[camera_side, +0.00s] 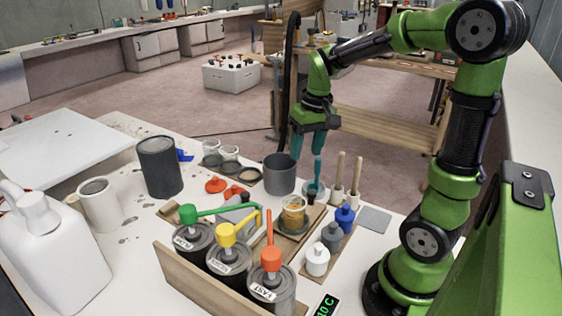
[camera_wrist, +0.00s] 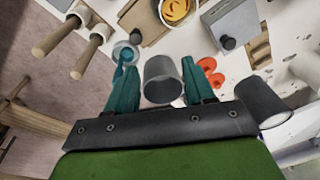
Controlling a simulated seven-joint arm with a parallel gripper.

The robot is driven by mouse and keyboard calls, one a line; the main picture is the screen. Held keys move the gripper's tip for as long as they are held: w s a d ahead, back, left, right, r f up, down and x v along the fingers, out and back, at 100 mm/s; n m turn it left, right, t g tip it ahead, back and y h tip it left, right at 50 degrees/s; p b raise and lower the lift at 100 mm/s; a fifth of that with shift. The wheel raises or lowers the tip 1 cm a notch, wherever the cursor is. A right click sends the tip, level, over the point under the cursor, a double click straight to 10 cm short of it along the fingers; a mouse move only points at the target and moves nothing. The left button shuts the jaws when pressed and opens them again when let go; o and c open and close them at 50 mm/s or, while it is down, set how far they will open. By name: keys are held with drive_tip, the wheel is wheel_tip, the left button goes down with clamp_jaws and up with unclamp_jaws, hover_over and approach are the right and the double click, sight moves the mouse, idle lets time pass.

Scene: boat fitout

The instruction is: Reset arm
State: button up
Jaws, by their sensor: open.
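My gripper (camera_side: 308,150) has teal fingers and hangs above the far edge of the white table. In the wrist view my gripper (camera_wrist: 158,66) is open, with nothing held between its fingers. A grey cup (camera_side: 281,177) stands on the table below and left of the fingers. In the wrist view the grey cup (camera_wrist: 162,88) appears in the gap between them, at a distance. A teal stick-like tool (camera_side: 317,172) stands in a small clear jar (camera_side: 313,191) just below the gripper; its teal top (camera_wrist: 126,56) also shows near the left finger.
Three pump cans with green, yellow and orange tops (camera_side: 230,237) stand at the front in a wooden holder (camera_side: 188,277). Small bottles (camera_side: 331,236), wooden-handled brushes (camera_side: 338,170), a cup of amber liquid (camera_side: 294,211) and a dark can (camera_side: 160,167) crowd the table.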

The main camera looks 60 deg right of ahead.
drive_tip(key=s+a+r+n+t+y, duration=0.1)
drive_tip(key=s+a+r+t, duration=0.1)
drive_tip(key=a, duration=0.5)
drive_tip(key=s+a+r+t, duration=0.3)
drive_tip(key=s+a, duration=0.2)
drive_tip(key=a, duration=0.3)
drive_tip(key=shift+a+r+n+t+y, duration=0.25)
drive_tip(key=shift+n+t+y, duration=0.05)
drive_tip(key=shift+n+y, duration=0.1)
